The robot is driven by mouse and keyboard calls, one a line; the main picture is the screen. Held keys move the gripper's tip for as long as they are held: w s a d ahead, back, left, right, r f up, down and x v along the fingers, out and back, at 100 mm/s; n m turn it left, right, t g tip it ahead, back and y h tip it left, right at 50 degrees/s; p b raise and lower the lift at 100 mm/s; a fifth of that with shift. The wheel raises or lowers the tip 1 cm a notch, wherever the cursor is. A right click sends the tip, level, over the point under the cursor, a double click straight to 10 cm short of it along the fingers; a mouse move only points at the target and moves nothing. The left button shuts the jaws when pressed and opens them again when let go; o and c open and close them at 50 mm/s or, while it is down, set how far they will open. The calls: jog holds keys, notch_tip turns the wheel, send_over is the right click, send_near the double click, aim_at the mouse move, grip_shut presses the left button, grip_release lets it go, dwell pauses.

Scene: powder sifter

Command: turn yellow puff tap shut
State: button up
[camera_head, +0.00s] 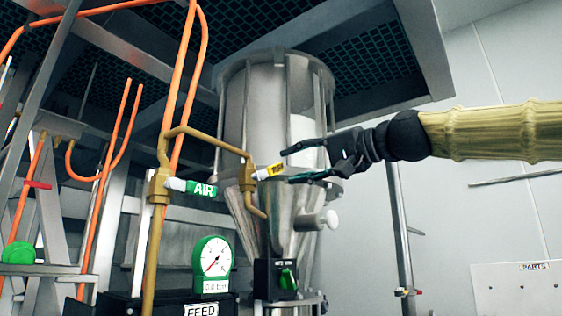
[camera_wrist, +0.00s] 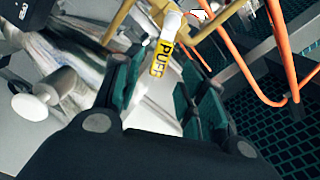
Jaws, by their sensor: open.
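The yellow puff tap (camera_head: 268,171) is a lever handle with a yellow label and a white part, on a brass pipe valve in front of the sifter. In the wrist view the label on the puff tap (camera_wrist: 161,58) reads "PUFF". My gripper (camera_head: 284,166) comes in from the right, its two dark fingers spread above and below the tap's label end. In the wrist view my gripper (camera_wrist: 158,85) has its green-padded fingers on either side of the label, with gaps showing. Whether a finger touches the handle I cannot tell.
A green AIR tap (camera_head: 203,189) sits on the brass pipe to the left. Orange hoses (camera_head: 190,75) run nearby. The metal sifter (camera_head: 262,110) stands just behind. A pressure gauge (camera_head: 213,257) and a green switch (camera_head: 287,277) are below. The right side by the wall is open.

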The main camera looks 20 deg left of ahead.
aim_at(279, 169)
jog(key=shift+p+x, duration=0.85)
jog(key=shift+x, duration=1.65)
grip_shut()
